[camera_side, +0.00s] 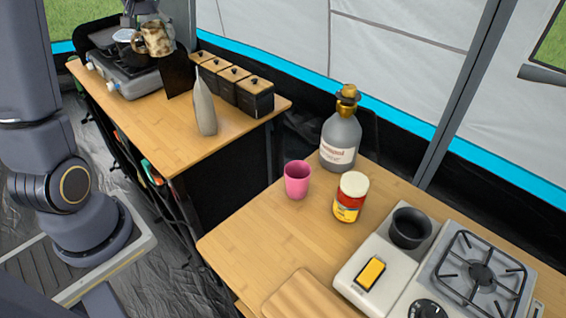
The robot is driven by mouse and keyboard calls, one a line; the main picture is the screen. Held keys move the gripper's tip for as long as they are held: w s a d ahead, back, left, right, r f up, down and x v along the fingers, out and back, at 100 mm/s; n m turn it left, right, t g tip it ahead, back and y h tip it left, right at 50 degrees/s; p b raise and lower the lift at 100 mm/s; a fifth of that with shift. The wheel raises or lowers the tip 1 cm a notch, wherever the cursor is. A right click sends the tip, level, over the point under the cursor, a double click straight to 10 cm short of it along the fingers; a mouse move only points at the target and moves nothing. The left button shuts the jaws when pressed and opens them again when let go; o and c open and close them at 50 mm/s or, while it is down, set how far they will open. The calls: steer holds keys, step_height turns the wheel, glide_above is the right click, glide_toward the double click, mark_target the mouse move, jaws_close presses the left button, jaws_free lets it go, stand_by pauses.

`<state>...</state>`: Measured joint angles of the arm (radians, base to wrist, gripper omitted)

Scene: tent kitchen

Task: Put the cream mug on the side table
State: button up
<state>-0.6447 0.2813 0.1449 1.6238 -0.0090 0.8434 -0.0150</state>
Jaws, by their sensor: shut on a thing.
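A cream mug with brown mottling (157,39) is in the upper left of the side view. It is held up above the far wooden table (190,134), near the stove and kettle. My gripper (142,18) shows at the top edge, shut on the mug; its fingers are small and partly hidden. A second wooden table (262,243) stands in the foreground. I cannot tell from the picture which of the two is the side table.
The far table holds a grey stove (125,76), a dark kettle (122,40), black canisters (255,96) and a grey vase-like object (205,105).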

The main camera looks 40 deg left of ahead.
steer(key=w+d+f+m+h, duration=0.1)
steer(key=w+d+m+h, duration=0.15)
steer(key=d+m, duration=0.9)
steer(key=w+d+m+h, duration=0.1)
steer(key=d+m+h, duration=0.45)
steer(key=d, duration=1.05)
steer(key=s+d+m+g, duration=0.3)
steer(key=s+d+m, duration=0.2)
steer(key=d+m, duration=0.45)
steer(key=s+d+m+g, duration=0.3)
steer(key=s+d+m, duration=0.2)
steer(key=d+m, duration=0.4)
steer(key=shift+n+y, duration=0.25)
steer(key=shift+y, duration=0.15)
steer(key=f, duration=1.9)
steer(key=d+f, duration=0.1)
steer(key=f, duration=0.9)
steer(key=shift+s, duration=0.25)
steer(key=o, duration=1.2)
steer(key=shift+c, duration=0.2)
